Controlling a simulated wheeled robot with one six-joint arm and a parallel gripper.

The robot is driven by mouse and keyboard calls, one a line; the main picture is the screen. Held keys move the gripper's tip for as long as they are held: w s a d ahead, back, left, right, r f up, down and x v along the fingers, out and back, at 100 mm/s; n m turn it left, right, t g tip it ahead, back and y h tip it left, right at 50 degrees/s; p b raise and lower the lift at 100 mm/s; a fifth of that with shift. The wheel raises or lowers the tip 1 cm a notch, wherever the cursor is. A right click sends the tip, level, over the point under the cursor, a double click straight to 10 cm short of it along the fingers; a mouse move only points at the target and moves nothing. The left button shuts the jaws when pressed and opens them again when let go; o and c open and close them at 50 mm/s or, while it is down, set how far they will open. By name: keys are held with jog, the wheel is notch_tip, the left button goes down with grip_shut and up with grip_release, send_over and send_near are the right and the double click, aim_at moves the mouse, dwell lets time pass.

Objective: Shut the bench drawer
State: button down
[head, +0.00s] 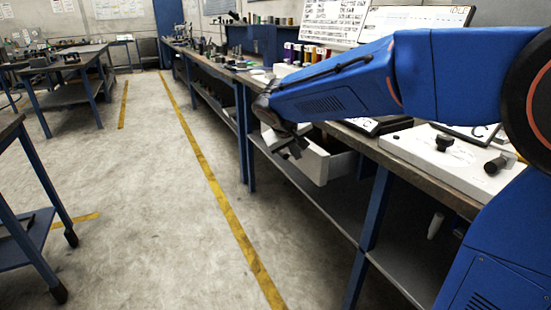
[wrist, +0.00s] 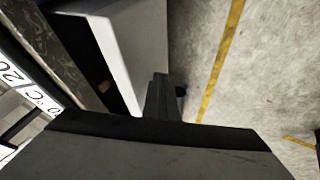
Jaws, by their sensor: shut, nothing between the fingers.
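The white bench drawer (head: 322,166) stands partly pulled out from under the workbench's top, with its side wall and part of its inside visible. In the wrist view its pale panel (wrist: 143,40) fills the upper left of centre. My gripper (head: 291,150) is at the drawer's outer end, on the aisle side, with its fingers shut and empty. In the wrist view the dark fingers (wrist: 163,97) overlap the panel's lower edge; I cannot tell whether they touch it. My arm hides part of the drawer and of the bench above it.
The long workbench (head: 431,171) runs along the right, with a white device (head: 445,155) with black knobs on it. A lower shelf (head: 310,203) lies below the drawer. The floor aisle (head: 150,200) with a yellow line is clear. Another table (head: 75,62) stands at the left.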

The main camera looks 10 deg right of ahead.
jog(key=w+d, duration=0.1)
jog(key=d, duration=0.1)
jog(key=w+d, duration=0.1)
jog(key=d, duration=0.5)
jog(key=shift+w+d, duration=0.15)
jog(key=shift+w, duration=0.25)
jog(key=shift+r, duration=0.15)
